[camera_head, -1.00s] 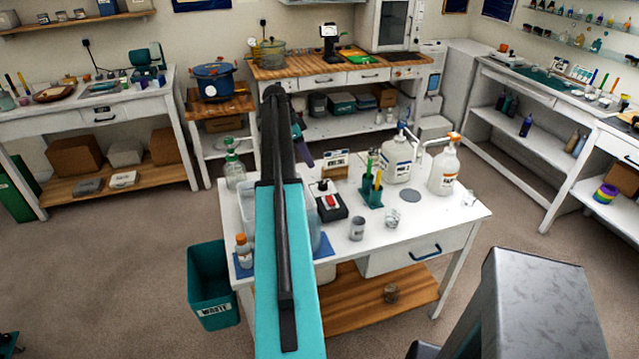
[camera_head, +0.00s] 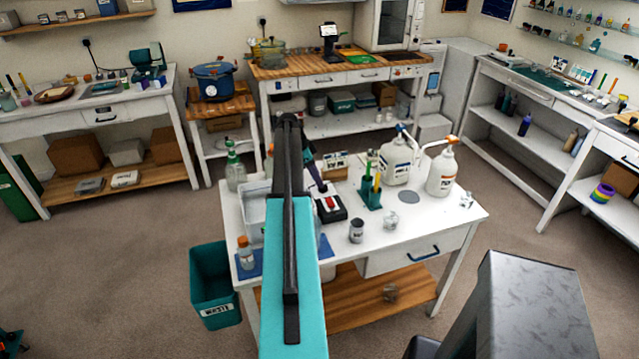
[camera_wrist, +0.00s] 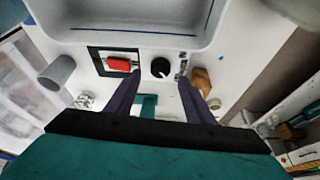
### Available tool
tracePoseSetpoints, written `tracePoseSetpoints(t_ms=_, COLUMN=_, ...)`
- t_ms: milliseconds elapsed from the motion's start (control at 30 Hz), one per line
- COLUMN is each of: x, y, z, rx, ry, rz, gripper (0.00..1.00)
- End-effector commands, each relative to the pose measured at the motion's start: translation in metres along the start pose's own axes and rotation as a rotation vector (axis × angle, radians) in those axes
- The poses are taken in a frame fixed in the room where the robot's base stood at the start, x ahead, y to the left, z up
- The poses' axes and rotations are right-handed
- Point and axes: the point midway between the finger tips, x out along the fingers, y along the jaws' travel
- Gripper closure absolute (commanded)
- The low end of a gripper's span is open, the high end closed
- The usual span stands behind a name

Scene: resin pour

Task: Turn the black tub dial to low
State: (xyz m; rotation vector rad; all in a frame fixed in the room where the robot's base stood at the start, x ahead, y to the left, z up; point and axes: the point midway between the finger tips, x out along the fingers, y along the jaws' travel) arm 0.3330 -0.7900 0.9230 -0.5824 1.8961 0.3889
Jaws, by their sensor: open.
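The black dial (camera_wrist: 160,68) shows in the wrist view as a round knob with a pale pointer mark, just right of a red switch (camera_wrist: 118,64) on a dark plate. Both sit beside the wall of the pale tub (camera_wrist: 130,37). My gripper (camera_wrist: 160,78) is open, its two dark fingers spread either side of the dial; contact cannot be told. In the head view a dark finger (camera_head: 316,177) reaches down at the control box (camera_head: 331,213), partly covering it. The tub (camera_head: 250,213) is partly hidden by my arm there.
A green pen holder (camera_head: 371,196), a grey cup (camera_head: 356,231) and pump bottles (camera_head: 441,172) stand right of the box. A wooden sign holder (camera_head: 334,167) stands behind it. A bottle (camera_head: 245,252) stands on a blue mat at the front left.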

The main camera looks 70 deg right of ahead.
Motion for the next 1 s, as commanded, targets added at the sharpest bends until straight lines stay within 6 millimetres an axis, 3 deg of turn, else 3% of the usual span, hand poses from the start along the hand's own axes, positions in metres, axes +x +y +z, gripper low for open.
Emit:
tracePoseSetpoints(t_ms=400, x=0.04, y=0.0, z=-0.001, rx=0.0, ry=0.0, rz=0.001, gripper=0.51)
tracePoseSetpoints(t_ms=833, x=0.047, y=0.0, z=0.001, rx=-0.001, ry=0.0, rz=0.0, gripper=0.51)
tracePoseSetpoints(t_ms=867, x=0.047, y=0.0, z=0.001, rx=-0.001, ry=0.0, rz=0.0, gripper=0.53)
tracePoseSetpoints(t_ms=1000, x=0.046, y=0.0, z=0.001, rx=-0.002, ry=0.0, rz=-0.001, gripper=0.77)
